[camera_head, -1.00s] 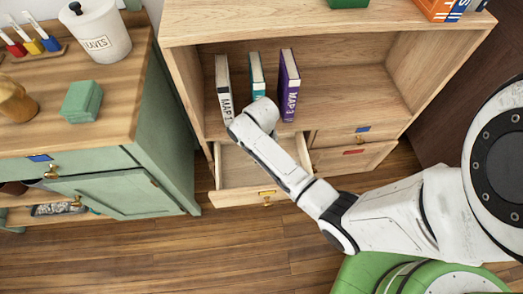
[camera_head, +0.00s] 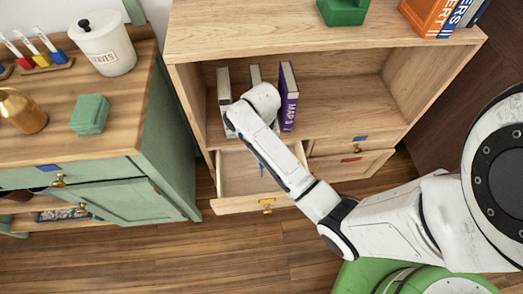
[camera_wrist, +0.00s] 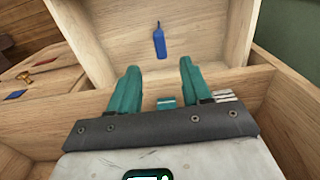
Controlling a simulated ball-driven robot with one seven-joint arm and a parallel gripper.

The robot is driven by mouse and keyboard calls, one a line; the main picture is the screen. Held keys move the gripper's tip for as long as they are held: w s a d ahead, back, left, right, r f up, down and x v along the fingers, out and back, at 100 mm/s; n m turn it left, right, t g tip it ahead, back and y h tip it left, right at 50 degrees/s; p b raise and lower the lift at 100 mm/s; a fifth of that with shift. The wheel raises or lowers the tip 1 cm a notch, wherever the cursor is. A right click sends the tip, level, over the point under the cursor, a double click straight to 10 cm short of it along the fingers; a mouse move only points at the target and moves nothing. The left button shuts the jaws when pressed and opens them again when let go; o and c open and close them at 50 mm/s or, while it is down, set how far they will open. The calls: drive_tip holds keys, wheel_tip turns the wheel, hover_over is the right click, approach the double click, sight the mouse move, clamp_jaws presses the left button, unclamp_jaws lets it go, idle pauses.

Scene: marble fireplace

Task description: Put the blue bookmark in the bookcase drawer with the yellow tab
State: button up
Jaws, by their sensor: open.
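The bookcase drawer (camera_head: 235,205) with the yellow tab (camera_head: 267,201) is pulled out at the lower left of the bookcase. The blue bookmark (camera_wrist: 158,41) shows inside the open drawer in the wrist view, ahead of my fingertips and apart from them. A small blue part of the bookmark (camera_head: 262,168) also shows beside my arm in the head view. My gripper (camera_wrist: 160,70) is open, with two teal fingers spread and nothing between them. In the head view my arm's end hides the gripper and part of the drawer.
Several books, including a purple one (camera_head: 288,97), stand on the shelf just behind my arm. Closed drawers with blue (camera_head: 360,139) and red (camera_head: 350,160) tabs are at right. A green cabinet (camera_head: 165,150) stands close on the left. The floor in front is clear.

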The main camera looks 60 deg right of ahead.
drive_tip(key=s+a+r+n, duration=0.2)
drive_tip(key=s+a+n, duration=0.2)
drive_tip(key=a, duration=0.6)
drive_tip(key=s+a+r+n+t, duration=0.1)
drive_tip(key=s+r+n, duration=0.2)
drive_tip(key=s+n, duration=0.3)
drive_tip(key=s, duration=0.4)
drive_tip(key=shift+a+r, duration=0.2)
drive_tip(key=shift+a, duration=0.15)
drive_tip(key=shift+s, duration=0.15)
